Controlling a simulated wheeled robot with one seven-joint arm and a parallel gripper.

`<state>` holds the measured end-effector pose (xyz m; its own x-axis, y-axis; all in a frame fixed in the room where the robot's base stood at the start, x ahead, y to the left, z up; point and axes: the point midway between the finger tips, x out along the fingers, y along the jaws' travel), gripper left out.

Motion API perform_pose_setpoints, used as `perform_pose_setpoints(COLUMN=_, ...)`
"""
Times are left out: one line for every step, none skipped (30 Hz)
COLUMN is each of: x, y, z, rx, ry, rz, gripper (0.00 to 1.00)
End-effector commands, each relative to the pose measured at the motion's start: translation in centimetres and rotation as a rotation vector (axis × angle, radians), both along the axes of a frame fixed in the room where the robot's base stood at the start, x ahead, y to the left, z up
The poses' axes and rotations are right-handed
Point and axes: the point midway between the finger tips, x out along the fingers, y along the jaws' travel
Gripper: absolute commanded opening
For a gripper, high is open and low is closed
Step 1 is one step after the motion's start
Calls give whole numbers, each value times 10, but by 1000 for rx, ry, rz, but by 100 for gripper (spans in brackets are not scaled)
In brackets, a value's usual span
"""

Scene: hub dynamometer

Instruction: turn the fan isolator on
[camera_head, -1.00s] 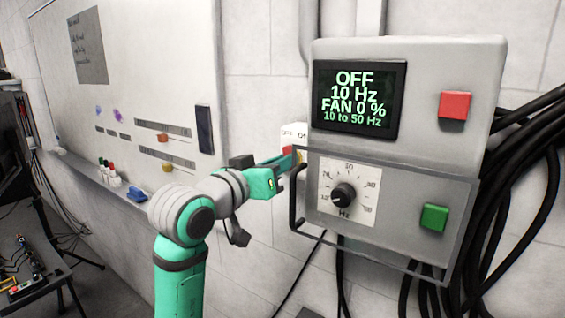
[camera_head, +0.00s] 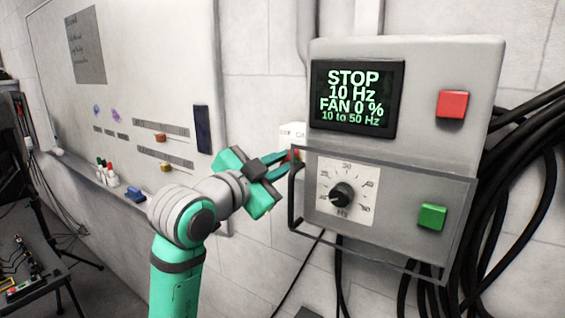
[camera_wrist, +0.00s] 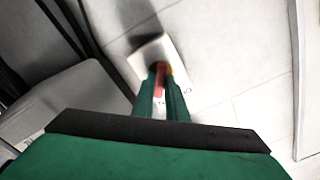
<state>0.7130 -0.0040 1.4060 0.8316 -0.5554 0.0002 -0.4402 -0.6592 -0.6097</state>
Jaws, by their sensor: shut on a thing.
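The fan isolator is a small white box (camera_head: 290,131) on the wall, left of the grey control box and partly hidden behind it and my gripper. Its red handle (camera_wrist: 160,77) shows between my fingertips in the wrist view, with a bit of yellow beside it. My gripper (camera_head: 290,157) is shut on the red handle; it also shows in the wrist view (camera_wrist: 162,85). The wrist is rolled. The display (camera_head: 357,96) reads STOP, 10 Hz, FAN 0 %, 10 to 50 Hz.
The grey control box (camera_head: 480,65) has a red button (camera_head: 452,104), a green button (camera_head: 432,217) and a black dial (camera_head: 342,195). A clear cover with a dark handle (camera_head: 294,200) stands close to my gripper. Black cables (camera_head: 525,170) hang at right. A whiteboard (camera_head: 150,80) is at left.

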Motion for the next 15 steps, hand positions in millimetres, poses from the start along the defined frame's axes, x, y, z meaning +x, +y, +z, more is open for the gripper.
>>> perform_pose_setpoints(x=0, y=1, z=0, rx=20, ry=-13, rz=1, gripper=0)
perform_pose_setpoints(x=0, y=1, z=0, rx=34, ry=-22, rz=1, gripper=0)
perform_pose_setpoints(x=0, y=0, z=-1, rx=49, ry=-32, rz=1, gripper=0)
perform_pose_setpoints(x=0, y=0, z=-1, rx=59, ry=-39, rz=1, gripper=0)
perform_pose_setpoints(x=0, y=0, z=-1, rx=69, ry=-44, rz=0, gripper=0)
perform_pose_setpoints(x=0, y=0, z=-1, rx=80, ry=-52, rz=0, gripper=0)
perform_pose_setpoints(x=0, y=0, z=-1, rx=88, ry=-57, rz=0, gripper=0)
perform_pose_setpoints(x=0, y=0, z=-1, rx=94, ry=-61, rz=0, gripper=0)
perform_pose_setpoints(x=0, y=0, z=-1, rx=101, ry=-66, rz=0, gripper=0)
perform_pose_setpoints(x=-1, y=0, z=-1, rx=106, ry=-69, rz=0, gripper=0)
perform_pose_setpoints(x=0, y=0, z=-1, rx=111, ry=-72, rz=0, gripper=0)
perform_pose_setpoints(x=0, y=-1, z=-1, rx=115, ry=-75, rz=0, gripper=0)
perform_pose_setpoints(x=0, y=-1, z=-1, rx=117, ry=-77, rz=0, gripper=0)
perform_pose_setpoints(x=-1, y=-1, z=-1, rx=119, ry=-77, rz=-1, gripper=0)
perform_pose_setpoints(x=-1, y=-1, z=-1, rx=122, ry=-79, rz=-1, gripper=0)
